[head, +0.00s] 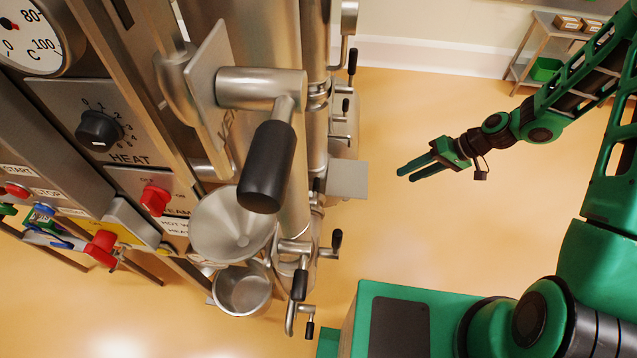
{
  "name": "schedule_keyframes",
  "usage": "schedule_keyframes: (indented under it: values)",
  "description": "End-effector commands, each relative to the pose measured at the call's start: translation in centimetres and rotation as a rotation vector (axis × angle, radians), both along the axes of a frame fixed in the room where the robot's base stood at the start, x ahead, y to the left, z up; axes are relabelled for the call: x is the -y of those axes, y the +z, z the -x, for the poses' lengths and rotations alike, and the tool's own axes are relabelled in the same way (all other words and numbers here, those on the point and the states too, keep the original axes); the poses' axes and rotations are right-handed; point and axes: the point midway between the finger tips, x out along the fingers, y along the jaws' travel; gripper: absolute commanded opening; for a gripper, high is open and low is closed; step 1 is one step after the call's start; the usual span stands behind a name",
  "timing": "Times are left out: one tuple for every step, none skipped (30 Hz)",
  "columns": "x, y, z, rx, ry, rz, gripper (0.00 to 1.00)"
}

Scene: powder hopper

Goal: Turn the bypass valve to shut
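Several metal valve levers with black grips are on the steel machine. The largest, a near lever (267,165), points down and toward me beside a plate whose lettering is mostly hidden. Smaller levers are at the lower middle (299,284), lower right (337,240) and top right (352,62) of the machine. No bypass label is readable, so I cannot tell which is the bypass valve. My gripper (405,175) is in free air right of the machine, apart from every lever. Its two green fingers point left with a narrow gap between them, and it is empty.
A steel funnel (232,222) and a pot (241,290) are below the near lever. A heat knob (98,130) and a red switch (155,200) are on the left panel. A flat plate (347,180) juts toward my gripper. A shelf (545,50) stands far right; floor between is clear.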

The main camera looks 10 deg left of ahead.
Motion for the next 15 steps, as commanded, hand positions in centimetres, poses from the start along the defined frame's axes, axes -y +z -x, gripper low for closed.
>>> schedule_keyframes:
  values:
    - [-1.5,-1.5,0.0,-0.005,-0.003,-0.046,0.37]
    - [-2.3,-2.2,-0.1,-0.002,-0.006,-0.072,0.37]
    - [-3.4,-3.0,-0.2,0.001,-0.01,-0.108,0.37]
    - [-4.2,-3.6,-0.3,0.004,-0.015,-0.134,0.37]
    - [-5.1,-4.2,-0.4,0.006,-0.021,-0.162,0.37]
    - [-6.1,-5.0,-0.4,0.007,-0.03,-0.196,0.37]
    - [-6.9,-5.6,-0.5,0.01,-0.039,-0.222,0.37]
    - [-7.7,-6.1,-0.5,0.012,-0.047,-0.249,0.37]
    - [-8.7,-6.9,-0.5,0.013,-0.061,-0.283,0.37]
    - [-9.4,-7.4,-0.6,0.014,-0.073,-0.308,0.37]
    - [-10.1,-7.9,-0.5,0.016,-0.085,-0.334,0.37]
    - [-11.1,-8.6,-0.5,0.016,-0.103,-0.367,0.37]
    - [-11.8,-9.0,-0.5,0.018,-0.118,-0.392,0.37]
    - [-12.4,-9.5,-0.5,0.017,-0.134,-0.416,0.37]
    - [-13.2,-10.2,-0.4,0.017,-0.157,-0.448,0.37]
